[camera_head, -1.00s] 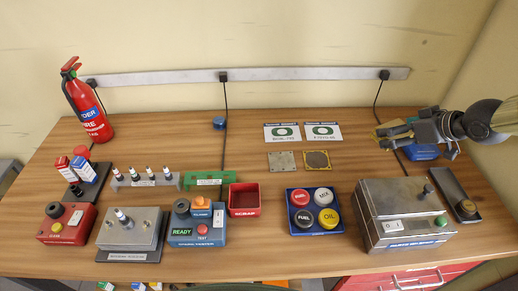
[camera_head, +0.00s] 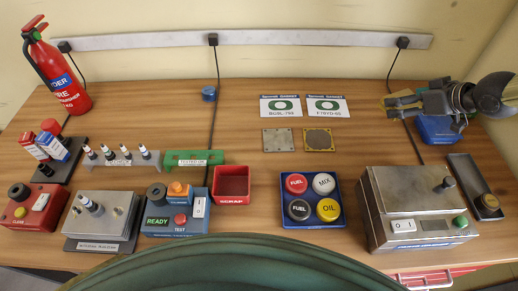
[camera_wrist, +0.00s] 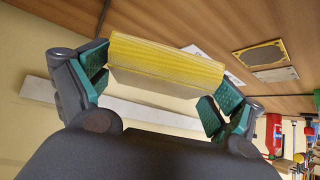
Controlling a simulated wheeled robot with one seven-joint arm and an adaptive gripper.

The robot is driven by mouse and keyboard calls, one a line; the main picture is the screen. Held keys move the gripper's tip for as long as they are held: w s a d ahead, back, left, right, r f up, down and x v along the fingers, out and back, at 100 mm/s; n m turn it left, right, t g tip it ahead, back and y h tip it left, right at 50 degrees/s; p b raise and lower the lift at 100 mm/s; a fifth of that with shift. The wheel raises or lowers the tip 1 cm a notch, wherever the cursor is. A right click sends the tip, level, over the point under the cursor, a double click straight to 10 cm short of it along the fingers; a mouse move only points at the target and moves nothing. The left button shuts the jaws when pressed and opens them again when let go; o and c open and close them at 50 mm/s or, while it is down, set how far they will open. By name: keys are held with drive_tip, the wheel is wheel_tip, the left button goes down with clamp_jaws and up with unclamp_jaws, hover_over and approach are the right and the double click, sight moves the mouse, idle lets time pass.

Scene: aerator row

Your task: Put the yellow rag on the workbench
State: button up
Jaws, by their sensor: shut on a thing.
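The yellow rag (camera_wrist: 165,62) is a ribbed, folded block held between the green-padded fingers of my gripper (camera_wrist: 157,86) in the wrist view. In the head view my gripper (camera_head: 393,104) is at the back right, over the wooden workbench (camera_head: 330,110), with its fingers pointing left. Only a small yellowish part of the rag (camera_head: 386,99) shows there, mostly hidden by the fingers. I cannot tell whether the rag touches the bench top.
A blue item (camera_head: 438,130) lies below my gripper. A metal box (camera_head: 410,205) and a narrow dark tray (camera_head: 470,182) stand in front. Flat plates (camera_head: 278,141) and label cards (camera_head: 281,107) lie to the left. A dark green rounded shape (camera_head: 230,265) covers the front edge.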

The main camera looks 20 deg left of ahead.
drive_tip(key=shift+w+f, duration=0.2)
drive_tip(key=shift+f, duration=0.1)
drive_tip(key=shift+s+r, duration=0.25)
drive_tip(key=shift+s, duration=0.05)
drive_tip(key=shift+f+b, duration=0.55)
drive_tip(key=shift+f, duration=4.45)
drive_tip(key=shift+f, duration=0.15)
drive_tip(key=o, duration=0.6)
drive_tip(key=shift+w, duration=0.1)
